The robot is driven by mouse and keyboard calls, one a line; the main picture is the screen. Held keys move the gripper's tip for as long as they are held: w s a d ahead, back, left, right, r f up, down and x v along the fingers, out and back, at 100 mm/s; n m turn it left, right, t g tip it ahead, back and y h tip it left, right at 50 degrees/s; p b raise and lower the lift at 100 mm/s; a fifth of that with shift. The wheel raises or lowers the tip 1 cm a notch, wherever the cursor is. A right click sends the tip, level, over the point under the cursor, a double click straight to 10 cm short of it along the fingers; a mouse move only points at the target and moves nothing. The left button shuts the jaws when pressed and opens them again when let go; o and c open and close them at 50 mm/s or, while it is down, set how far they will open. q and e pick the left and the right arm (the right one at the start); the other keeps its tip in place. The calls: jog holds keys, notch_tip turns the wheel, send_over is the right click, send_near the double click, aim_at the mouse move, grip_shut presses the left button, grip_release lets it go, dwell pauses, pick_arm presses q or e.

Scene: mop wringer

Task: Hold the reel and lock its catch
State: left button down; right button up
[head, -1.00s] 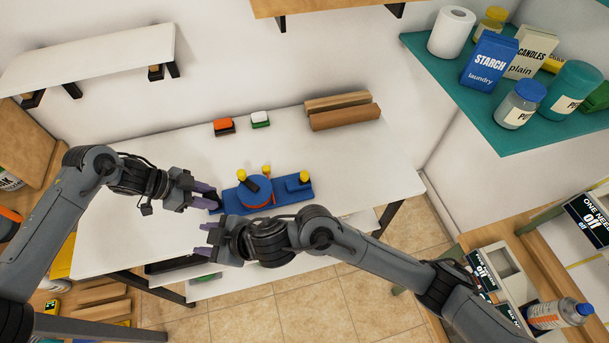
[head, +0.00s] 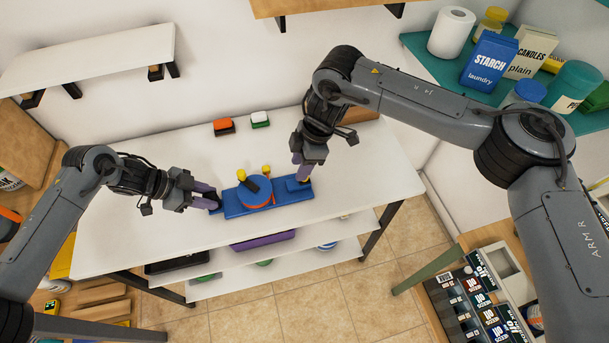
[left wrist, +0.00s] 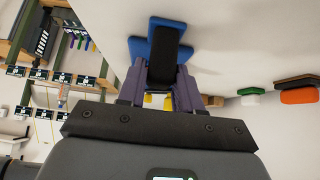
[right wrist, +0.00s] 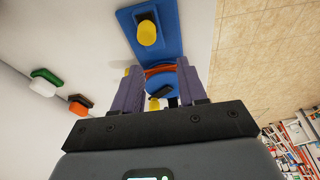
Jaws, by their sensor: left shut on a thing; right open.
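The reel (head: 255,193) is a blue disc with an orange band and a black bar on top, standing on a long blue base (head: 233,209). Two yellow knobs (head: 266,169) show around it. My left gripper (head: 213,202) is at the base's left end, shut on a black grip (left wrist: 163,55) in the left wrist view. My right gripper (head: 300,172) is open above the base's right end, beside the catch's yellow knob (right wrist: 147,33). The knob stands on a blue block just past its fingertips; in the head view the fingers partly hide this block. The reel's orange edge shows between these fingers.
An orange-and-black block (head: 224,126) and a green-and-white block (head: 260,120) lie at the back of the white table (head: 120,240). Brown bars (head: 360,114) behind my right arm are partly hidden. The table's left part is clear.

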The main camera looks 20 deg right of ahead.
jog(key=shift+n, duration=0.3)
jog(key=shift+w+d+f, duration=0.2)
jog(key=shift+d+f, duration=0.1)
jog(key=shift+f, duration=0.55)
jog(key=shift+w+d+f, duration=0.15)
jog(key=shift+d+f, duration=0.15)
jog(key=shift+f, duration=0.6)
jog(key=shift+w+d+f, duration=0.2)
jog(key=shift+d+f, duration=0.1)
jog(key=shift+f, duration=0.55)
grip_shut()
jog(key=shift+a, duration=1.2)
jog(key=shift+o, duration=1.1)
grip_release()
